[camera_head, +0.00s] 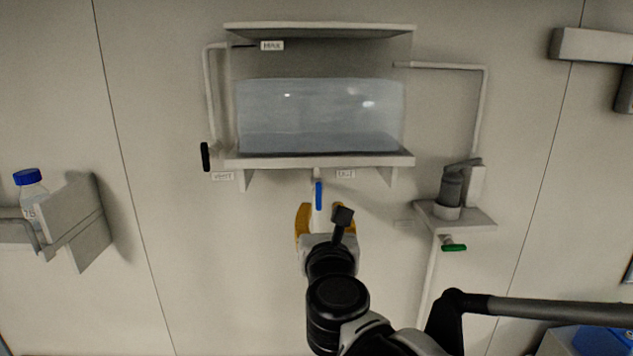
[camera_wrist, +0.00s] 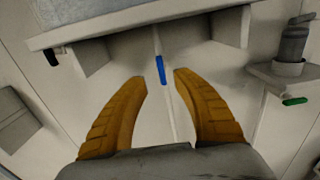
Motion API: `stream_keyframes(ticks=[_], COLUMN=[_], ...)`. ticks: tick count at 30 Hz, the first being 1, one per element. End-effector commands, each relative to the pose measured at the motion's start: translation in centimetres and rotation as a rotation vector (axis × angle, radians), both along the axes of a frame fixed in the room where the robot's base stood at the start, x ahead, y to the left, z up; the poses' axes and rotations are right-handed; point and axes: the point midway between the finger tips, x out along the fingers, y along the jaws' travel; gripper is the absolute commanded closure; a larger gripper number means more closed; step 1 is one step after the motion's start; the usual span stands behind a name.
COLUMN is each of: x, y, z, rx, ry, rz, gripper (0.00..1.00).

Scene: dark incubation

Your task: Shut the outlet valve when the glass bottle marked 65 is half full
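The outlet valve's blue handle (camera_head: 319,194) hangs vertically below the clear tank (camera_head: 320,110), beside a small label that seems to read OUT. My gripper (camera_head: 325,212), with orange fingers, is open just below it. In the wrist view the blue handle (camera_wrist: 160,66) shows between and slightly beyond the open fingertips (camera_wrist: 160,78). I cannot tell whether they touch it. A clear bottle with a blue cap (camera_head: 30,190) sits in a wall holder at the far left. Its marking is too small to read, and its fill level is unclear. No bottle shows under the outlet.
The tank stands on a wall shelf (camera_head: 320,160) and holds bluish liquid below a MAX label. A black handle (camera_head: 206,157) is at its left. A grey device on a bracket (camera_head: 455,214) with a green handle (camera_head: 454,247) is at the right. The wall below is clear left of my arm.

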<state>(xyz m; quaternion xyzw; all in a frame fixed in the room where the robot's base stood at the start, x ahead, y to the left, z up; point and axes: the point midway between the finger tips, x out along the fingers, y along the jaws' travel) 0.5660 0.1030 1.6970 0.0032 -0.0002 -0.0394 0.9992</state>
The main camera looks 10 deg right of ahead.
Motion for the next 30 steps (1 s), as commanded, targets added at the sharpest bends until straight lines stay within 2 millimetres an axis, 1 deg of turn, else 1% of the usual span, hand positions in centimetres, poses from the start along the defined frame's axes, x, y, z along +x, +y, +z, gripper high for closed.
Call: stream_keyframes(ticks=[5, 12, 15, 18, 23, 30], x=[2.1, 6.7, 8.4, 9.6, 10.5, 10.6], y=[-0.2, -0.5, -0.7, -0.7, -0.8, -0.8], z=[0.1, 0.1, 0.1, 0.1, 0.0, -0.1], rx=[-0.010, -0.008, -0.007, -0.007, -0.007, -0.007], ry=[0.001, 0.001, 0.001, 0.001, 0.001, 0.001], rz=[-0.001, -0.002, -0.003, -0.001, -0.001, -0.001], gripper=[0.66, 0.66, 0.66, 0.66, 0.66, 0.66])
